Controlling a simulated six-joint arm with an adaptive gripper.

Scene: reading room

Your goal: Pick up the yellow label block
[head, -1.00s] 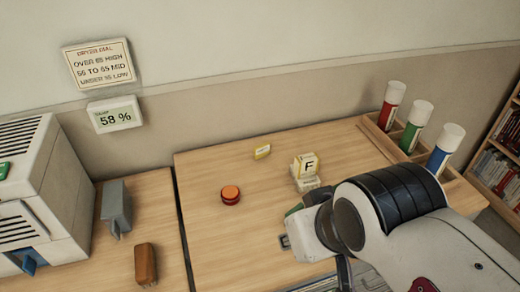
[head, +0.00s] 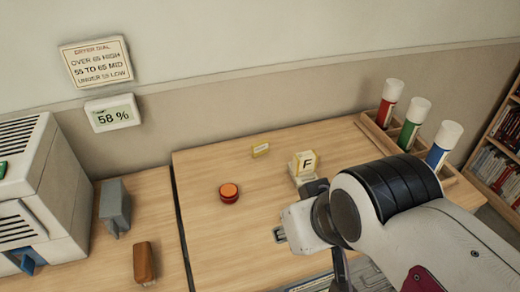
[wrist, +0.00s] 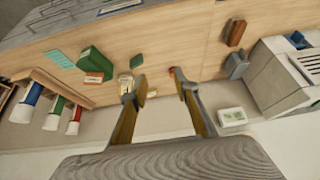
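A small upright label block with yellow edges (head: 261,150) stands on the table toward the wall. To its right, a larger cream block with yellow edges and the letter F (head: 307,162) sits on a pale base. My gripper (wrist: 156,74) is open and empty, above the table. In the head view its pale housing is in front of the F block, and its fingers are mostly hidden.
A red-orange button (head: 229,193) is left of the blocks. A rack (head: 374,133) holds red, green and blue tubes at right. A grey holder (head: 115,208), brown block (head: 145,263) and white machine (head: 40,190) stand left. A green box (wrist: 91,60) shows in the wrist view.

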